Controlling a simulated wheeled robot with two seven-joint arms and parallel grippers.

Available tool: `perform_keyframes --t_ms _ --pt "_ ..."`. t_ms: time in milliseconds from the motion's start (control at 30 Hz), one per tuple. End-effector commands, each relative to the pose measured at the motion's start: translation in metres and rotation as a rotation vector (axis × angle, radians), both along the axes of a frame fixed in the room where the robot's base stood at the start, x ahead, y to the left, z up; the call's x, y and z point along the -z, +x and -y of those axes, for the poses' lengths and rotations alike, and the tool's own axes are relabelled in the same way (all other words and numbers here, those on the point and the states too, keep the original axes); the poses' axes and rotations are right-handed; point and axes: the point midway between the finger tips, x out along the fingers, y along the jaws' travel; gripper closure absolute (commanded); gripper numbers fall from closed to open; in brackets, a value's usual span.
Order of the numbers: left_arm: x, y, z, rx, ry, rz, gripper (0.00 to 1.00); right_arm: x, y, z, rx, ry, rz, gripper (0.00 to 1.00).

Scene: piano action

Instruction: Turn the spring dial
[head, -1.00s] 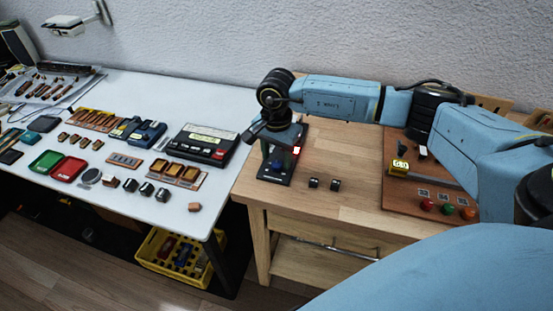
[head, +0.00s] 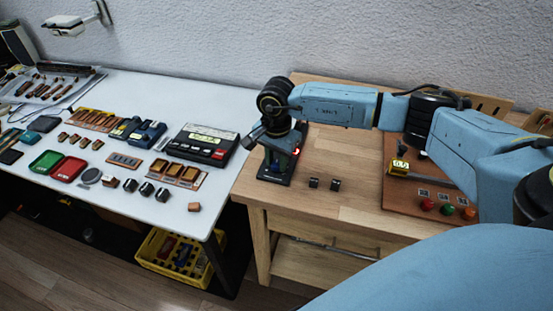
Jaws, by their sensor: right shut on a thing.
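A small black device (head: 273,179) stands at the left end of the wooden bench, with a small red light at its right side. My right gripper (head: 277,163) comes down over it from above, its arm reaching in from the right. The gripper is shut on the spring dial of this device. The dial itself is mostly hidden by the fingers, so its angle cannot be read. My left gripper is not in view.
Two small dark blocks (head: 324,184) lie on the wooden bench (head: 345,215) right of the device. A brown board (head: 395,200) with coloured buttons is further right. The white table (head: 140,205) at left holds trays, small parts and a black box (head: 200,146). A yellow crate (head: 170,270) is below.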

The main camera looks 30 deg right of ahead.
Motion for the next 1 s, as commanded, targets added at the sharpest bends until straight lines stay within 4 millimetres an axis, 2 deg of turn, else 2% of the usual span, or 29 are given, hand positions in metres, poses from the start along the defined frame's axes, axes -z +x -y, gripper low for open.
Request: perform_keyframes --t_ms 233,567,600,767,1000 --pt "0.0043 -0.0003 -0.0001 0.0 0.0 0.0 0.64 0.0001 0.0002 0.0005 0.169 -0.002 0.0 0.96" --pt "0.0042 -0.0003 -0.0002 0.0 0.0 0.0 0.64 -0.0006 0.0004 0.0008 0.197 -0.002 0.0 0.96" --pt "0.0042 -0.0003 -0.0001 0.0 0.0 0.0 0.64 -0.0006 0.0004 0.0008 0.197 -0.003 0.0 0.72" --pt "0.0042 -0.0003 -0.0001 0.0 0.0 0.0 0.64 -0.0006 0.0003 0.0007 0.196 -0.002 0.0 0.51" --pt "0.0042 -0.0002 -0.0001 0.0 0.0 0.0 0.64 -0.0005 0.0003 0.0004 0.196 -0.002 0.0 0.51"
